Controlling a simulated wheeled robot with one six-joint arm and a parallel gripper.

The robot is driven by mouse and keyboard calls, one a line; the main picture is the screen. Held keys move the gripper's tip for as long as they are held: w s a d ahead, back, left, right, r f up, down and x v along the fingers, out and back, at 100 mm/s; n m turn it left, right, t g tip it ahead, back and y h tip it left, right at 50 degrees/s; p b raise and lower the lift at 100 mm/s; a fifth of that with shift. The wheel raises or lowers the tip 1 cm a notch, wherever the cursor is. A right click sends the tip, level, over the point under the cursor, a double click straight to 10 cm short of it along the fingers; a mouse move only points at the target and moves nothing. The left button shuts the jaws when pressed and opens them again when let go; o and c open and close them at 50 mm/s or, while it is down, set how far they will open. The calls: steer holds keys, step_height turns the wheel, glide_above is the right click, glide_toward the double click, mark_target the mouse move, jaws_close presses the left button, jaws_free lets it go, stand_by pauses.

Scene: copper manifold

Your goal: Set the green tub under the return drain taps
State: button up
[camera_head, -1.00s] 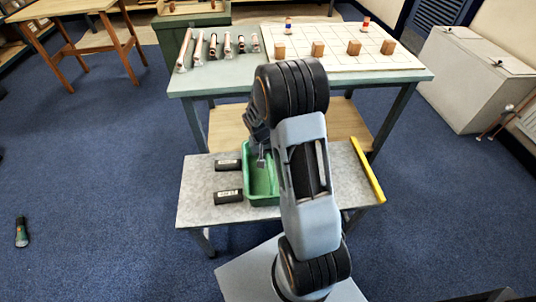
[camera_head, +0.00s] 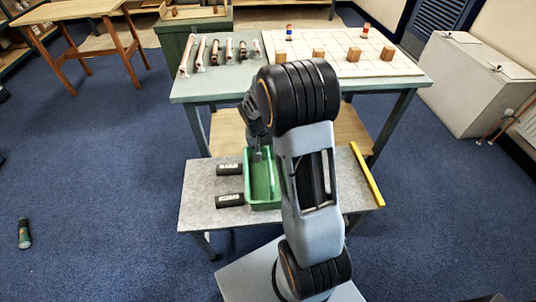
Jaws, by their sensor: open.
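The green tub (camera_head: 263,178) sits on the low grey bench in front of me, its right side hidden behind my arm. My gripper (camera_head: 258,156) is open, pointing down at the far left part of the tub, near its rim. I cannot tell whether the fingers touch the tub or straddle its wall. Small red-brown copper pipe ends show low by the right wall (camera_head: 490,138); I cannot tell whether they are the return drain taps.
Two black labelled blocks (camera_head: 229,169) lie left of the tub, and a yellow bar (camera_head: 367,176) lies along the bench's right edge. A green table (camera_head: 390,83) with fittings and a gridded board stands behind. Pale boxes (camera_head: 470,80) stand at the right.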

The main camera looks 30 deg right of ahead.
steer(key=s+a+r+n+t, duration=0.1)
steer(key=s+a+r, duration=0.1)
steer(key=r, duration=0.4)
steer(key=s+a+r, duration=0.2)
steer(key=a+r, duration=0.1)
steer(key=r, duration=0.2)
steer(key=s+a+r+n+t+y, duration=0.1)
steer(key=s+a+r+n+t, duration=0.1)
steer(key=s, duration=0.7)
step_height(320, 180, up, 2)
steer(key=a+n+p, duration=0.1)
steer(key=a, duration=0.1)
steer(key=shift+s+a+t+y, duration=0.3)
steer(key=shift+a+y, duration=0.1)
steer(key=shift+s+a, duration=0.25)
steer(key=shift+s, duration=0.3)
